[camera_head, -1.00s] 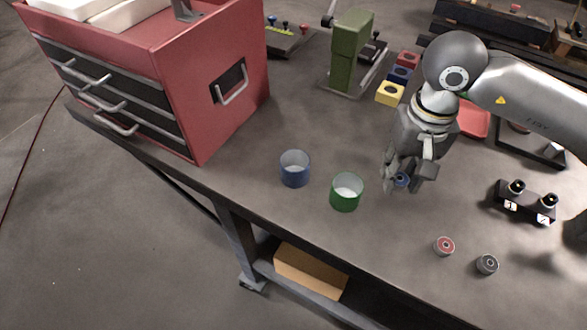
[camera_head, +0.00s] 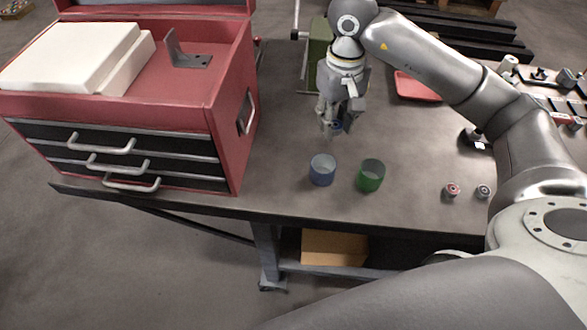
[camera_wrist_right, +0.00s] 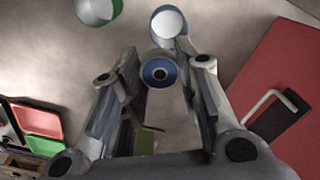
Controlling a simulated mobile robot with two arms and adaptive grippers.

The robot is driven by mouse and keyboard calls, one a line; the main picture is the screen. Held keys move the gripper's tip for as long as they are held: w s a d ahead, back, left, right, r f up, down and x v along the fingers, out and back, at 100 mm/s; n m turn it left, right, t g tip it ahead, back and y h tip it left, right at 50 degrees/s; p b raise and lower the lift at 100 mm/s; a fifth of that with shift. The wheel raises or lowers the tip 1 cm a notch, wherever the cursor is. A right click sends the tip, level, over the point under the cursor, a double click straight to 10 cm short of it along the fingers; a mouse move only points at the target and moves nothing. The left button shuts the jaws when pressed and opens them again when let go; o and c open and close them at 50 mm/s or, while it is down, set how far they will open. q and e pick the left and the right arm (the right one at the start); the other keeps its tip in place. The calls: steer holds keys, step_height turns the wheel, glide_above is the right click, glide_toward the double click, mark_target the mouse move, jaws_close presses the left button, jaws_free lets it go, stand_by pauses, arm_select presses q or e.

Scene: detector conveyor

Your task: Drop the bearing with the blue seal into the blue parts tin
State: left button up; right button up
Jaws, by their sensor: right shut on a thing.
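The blue parts tin (camera_head: 322,170) stands on the bench near its front edge, just left of a green tin (camera_head: 371,175). My right gripper (camera_head: 336,128) is shut on the bearing with the blue seal (camera_head: 337,125), above the bench and behind the blue tin. In the right wrist view the bearing (camera_wrist_right: 160,72) sits between the fingertips, its blue ring and dark bore facing the camera. The blue tin (camera_wrist_right: 169,24) lies just beyond it, and the green tin (camera_wrist_right: 97,8) is at the upper left. My left gripper is not in view.
A red tool chest (camera_head: 215,110) stands to the left of the tins. A red-sealed bearing (camera_head: 452,190) and a grey one (camera_head: 483,191) lie on the bench at right. A red tray (camera_head: 417,87) and a green press (camera_head: 318,55) stand farther back.

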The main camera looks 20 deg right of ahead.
steer(key=shift+f, duration=0.45)
arm_select(q)
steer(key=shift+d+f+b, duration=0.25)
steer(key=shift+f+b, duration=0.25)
steer(key=shift+b, duration=0.05)
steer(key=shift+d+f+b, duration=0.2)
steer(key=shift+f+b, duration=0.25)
steer(key=shift+b, duration=0.1)
arm_select(e)
steer(key=f, duration=0.5)
steer(key=shift+d, duration=0.2)
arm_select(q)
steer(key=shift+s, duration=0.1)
arm_select(e)
steer(key=o, duration=1.1)
